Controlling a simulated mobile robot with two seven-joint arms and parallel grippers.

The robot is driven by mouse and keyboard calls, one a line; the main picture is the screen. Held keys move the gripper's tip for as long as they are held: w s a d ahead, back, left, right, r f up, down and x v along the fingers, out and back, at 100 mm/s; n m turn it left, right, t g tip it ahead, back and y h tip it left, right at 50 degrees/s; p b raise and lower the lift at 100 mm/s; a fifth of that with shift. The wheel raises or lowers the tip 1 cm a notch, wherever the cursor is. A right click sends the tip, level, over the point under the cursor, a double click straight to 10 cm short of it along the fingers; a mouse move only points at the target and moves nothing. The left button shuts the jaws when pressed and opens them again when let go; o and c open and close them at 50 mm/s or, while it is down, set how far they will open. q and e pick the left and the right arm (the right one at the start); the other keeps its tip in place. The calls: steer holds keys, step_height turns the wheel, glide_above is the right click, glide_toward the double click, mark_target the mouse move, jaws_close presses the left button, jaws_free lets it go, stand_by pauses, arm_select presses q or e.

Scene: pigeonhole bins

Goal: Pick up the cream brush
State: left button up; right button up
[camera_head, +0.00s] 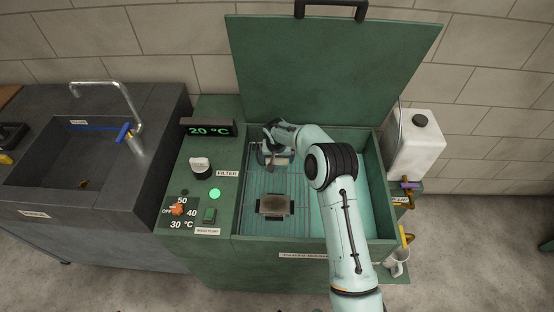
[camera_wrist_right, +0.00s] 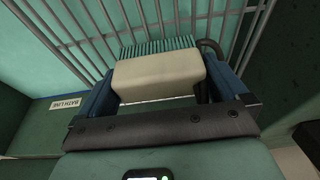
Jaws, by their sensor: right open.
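The cream brush (camera_wrist_right: 158,78), a cream block with green bristles, lies on the wire rack in the right wrist view. In the head view a pale strip of it (camera_head: 279,161) shows beside the gripper. My right gripper (camera_head: 268,157) is at the far left part of the open green tank. Its blue fingers are open on either side of the brush in the wrist view (camera_wrist_right: 160,92). I cannot tell whether they touch it. The gripper and wrist partly cover the brush in the head view. My left gripper is out of view.
A tan block with dark ends (camera_head: 275,205) sits nearer on the wire rack (camera_head: 258,190). The green tank's walls (camera_head: 237,190) surround the rack, and its raised lid (camera_head: 330,70) stands behind. A sink (camera_head: 85,165) is left; a white canister (camera_head: 415,145) is right.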

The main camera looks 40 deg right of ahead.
steer(key=shift+w+d+f, duration=0.1)
steer(key=shift+f, duration=0.3)
steer(key=c, duration=0.7)
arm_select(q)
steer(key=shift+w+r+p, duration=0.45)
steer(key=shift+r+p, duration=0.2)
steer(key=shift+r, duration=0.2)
arm_select(e)
step_height(320, 180, up, 20)
steer(key=shift+r, duration=0.1)
steer(key=o, duration=0.4)
steer(key=shift+c, duration=1.3)
arm_select(q)
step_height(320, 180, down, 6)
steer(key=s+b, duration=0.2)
steer(key=b, duration=0.3)
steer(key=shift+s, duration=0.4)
arm_select(e)
steer(key=shift+f, duration=6.6)
